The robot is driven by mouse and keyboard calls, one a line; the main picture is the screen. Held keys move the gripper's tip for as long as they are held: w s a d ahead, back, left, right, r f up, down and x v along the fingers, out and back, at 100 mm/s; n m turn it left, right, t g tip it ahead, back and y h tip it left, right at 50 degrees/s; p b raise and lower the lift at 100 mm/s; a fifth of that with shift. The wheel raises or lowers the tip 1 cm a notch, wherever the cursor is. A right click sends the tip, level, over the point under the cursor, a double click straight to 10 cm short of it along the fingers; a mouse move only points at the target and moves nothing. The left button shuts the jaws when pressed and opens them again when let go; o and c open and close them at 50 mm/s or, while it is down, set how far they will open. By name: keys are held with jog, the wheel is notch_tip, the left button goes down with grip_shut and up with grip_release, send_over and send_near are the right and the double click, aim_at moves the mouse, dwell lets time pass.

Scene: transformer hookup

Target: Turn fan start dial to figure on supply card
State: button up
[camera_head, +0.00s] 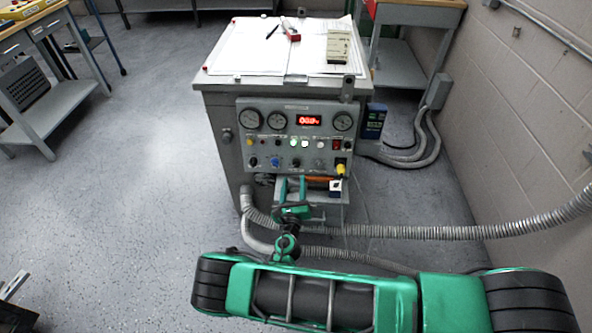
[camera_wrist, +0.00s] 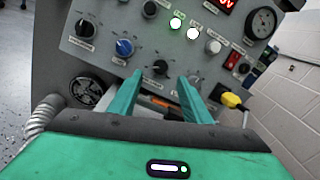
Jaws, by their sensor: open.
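The grey control panel (camera_head: 262,145) is on the front of a cabinet. Its lower row has a black knob (camera_wrist: 84,27), a blue knob (camera_wrist: 124,47), another black knob (camera_wrist: 160,67) and a grey knob (camera_wrist: 195,82). Their labels are too small to read, so I cannot tell which is the fan start dial. My gripper (camera_wrist: 159,80) is open and empty in front of the panel, its green fingertips on either side of the second black knob in the wrist view. I cannot tell if they touch it. A cream printed card (camera_head: 339,43) stands on the cabinet top; its text is unreadable.
A red digital display (camera_head: 309,120) and round gauges (camera_head: 342,121) top the panel. A ribbed grey hose (camera_head: 440,232) runs across the right. Open floor (camera_head: 140,210) lies left of the cabinet.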

aim_at(296, 165)
jog(key=w, duration=0.7)
jog(key=shift+w+d, duration=0.15)
jog(key=shift+w, duration=0.1)
jog(key=c, duration=1)
